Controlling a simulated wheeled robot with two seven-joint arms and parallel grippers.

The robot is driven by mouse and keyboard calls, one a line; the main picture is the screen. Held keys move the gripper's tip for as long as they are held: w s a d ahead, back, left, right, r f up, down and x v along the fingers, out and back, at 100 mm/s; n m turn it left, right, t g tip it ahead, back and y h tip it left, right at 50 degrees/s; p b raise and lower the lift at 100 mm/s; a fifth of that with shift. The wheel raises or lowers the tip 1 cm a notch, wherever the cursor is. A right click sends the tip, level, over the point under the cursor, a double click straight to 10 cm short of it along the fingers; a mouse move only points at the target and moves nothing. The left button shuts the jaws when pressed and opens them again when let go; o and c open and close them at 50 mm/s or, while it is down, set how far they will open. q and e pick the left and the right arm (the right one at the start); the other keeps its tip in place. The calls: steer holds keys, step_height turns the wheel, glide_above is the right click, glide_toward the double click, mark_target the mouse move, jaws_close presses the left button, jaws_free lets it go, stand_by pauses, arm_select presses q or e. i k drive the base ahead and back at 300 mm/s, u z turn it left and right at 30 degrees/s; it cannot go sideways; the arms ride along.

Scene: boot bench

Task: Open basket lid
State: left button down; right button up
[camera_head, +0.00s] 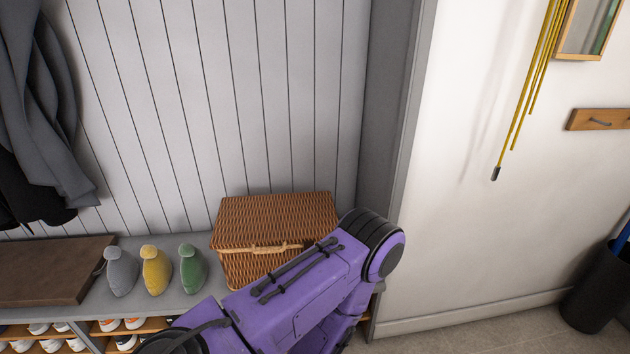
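A brown wicker basket (236,267) stands on the bench at the centre, against the corner of the panelled wall. Its lid (275,215) lies flat and looks shut. A pale curved handle (268,250) runs along the lid's front edge. One of my purple arms crosses in front of the basket's lower right part and hides it. A small dark shape shows at the handle's right end, but I cannot tell what it is. Neither gripper can be made out in this view.
Grey, yellow and green stuffed shapes (156,271) stand on the grey bench (190,303) left of the basket, beside a brown flat box (50,272). Shoes sit on shelves below. Dark coats hang at the left. A black bin (595,290) stands at the right.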

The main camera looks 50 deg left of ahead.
mark_target(253, 222)
steer(key=z, duration=0.7)
steer(key=i, duration=0.75)
steer(key=u, duration=2.2)
